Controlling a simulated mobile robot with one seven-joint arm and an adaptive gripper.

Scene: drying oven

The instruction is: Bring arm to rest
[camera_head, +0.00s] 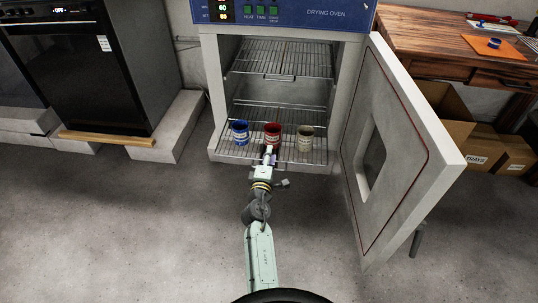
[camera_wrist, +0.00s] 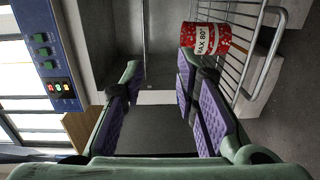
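The drying oven (camera_head: 222,85) stands at the back with its door (camera_head: 378,214) swung open to the right. On the lower pulled-out wire rack (camera_head: 226,146) stand a blue cup (camera_head: 240,132), a red cup (camera_head: 273,132) and a beige cup (camera_head: 306,137), all upright. My arm reaches forward, with my gripper (camera_head: 268,157) at the rack's front edge, in front of the red cup. In the wrist view my gripper (camera_wrist: 160,68) is open, with nothing between its purple pads. The red cup (camera_wrist: 205,38), with a white label, is beyond the right finger, outside the gap.
A black oven (camera_head: 75,70) stands on concrete blocks at the left. A wooden workbench (camera_head: 425,35) is at the right, with cardboard boxes (camera_head: 480,150) below it. The open door bounds the space right of my arm. The concrete floor at front left is clear.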

